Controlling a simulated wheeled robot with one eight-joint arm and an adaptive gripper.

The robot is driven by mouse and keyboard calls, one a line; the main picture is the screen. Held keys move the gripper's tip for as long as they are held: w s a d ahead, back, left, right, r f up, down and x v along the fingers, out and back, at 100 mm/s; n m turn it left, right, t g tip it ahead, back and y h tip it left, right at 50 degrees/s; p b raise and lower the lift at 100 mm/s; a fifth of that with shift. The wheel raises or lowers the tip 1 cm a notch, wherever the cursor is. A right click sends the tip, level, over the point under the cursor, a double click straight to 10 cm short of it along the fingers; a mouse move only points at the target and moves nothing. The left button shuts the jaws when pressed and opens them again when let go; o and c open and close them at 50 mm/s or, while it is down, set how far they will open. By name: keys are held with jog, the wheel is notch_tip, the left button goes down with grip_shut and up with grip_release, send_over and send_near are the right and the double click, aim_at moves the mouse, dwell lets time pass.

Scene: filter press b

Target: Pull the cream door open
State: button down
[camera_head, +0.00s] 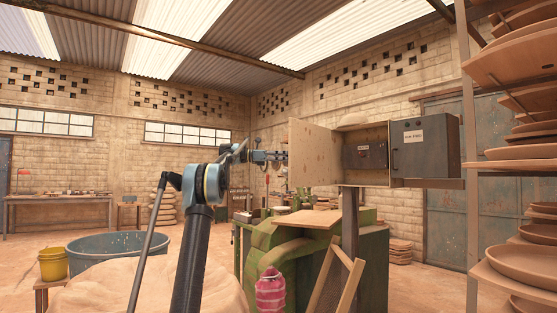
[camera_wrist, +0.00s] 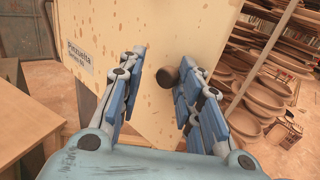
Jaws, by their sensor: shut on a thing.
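The cream door (camera_head: 312,160) stands swung out to the left of its cabinet, with the opening showing beside it. In the wrist view the door (camera_wrist: 140,30) fills the upper middle, speckled with brown spots and bearing a printed label (camera_wrist: 88,58). A dark round knob (camera_wrist: 168,77) on it sits between my fingertips, closer to the right finger. My gripper (camera_head: 284,157) is at the left part of the door in the head view; in the wrist view my gripper (camera_wrist: 160,79) is shut on the knob. Finger contact is partly hidden.
Inside the opening is a dark box (camera_head: 365,153); a grey labelled box (camera_head: 430,150) stands to its right. A green machine (camera_head: 270,250) and a wooden board (camera_head: 308,219) are below. Racks of clay dishes (camera_head: 520,255) line the right. A blue tub (camera_head: 118,247) stands left.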

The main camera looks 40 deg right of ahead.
jog(key=shift+w+d+r, duration=0.15)
jog(key=shift+w, duration=1.45)
jog(key=c, duration=1.5)
grip_release()
jog(key=shift+d, duration=0.15)
jog(key=shift+o, duration=0.2)
jog(key=shift+s, duration=0.1)
jog(key=v, duration=1.2)
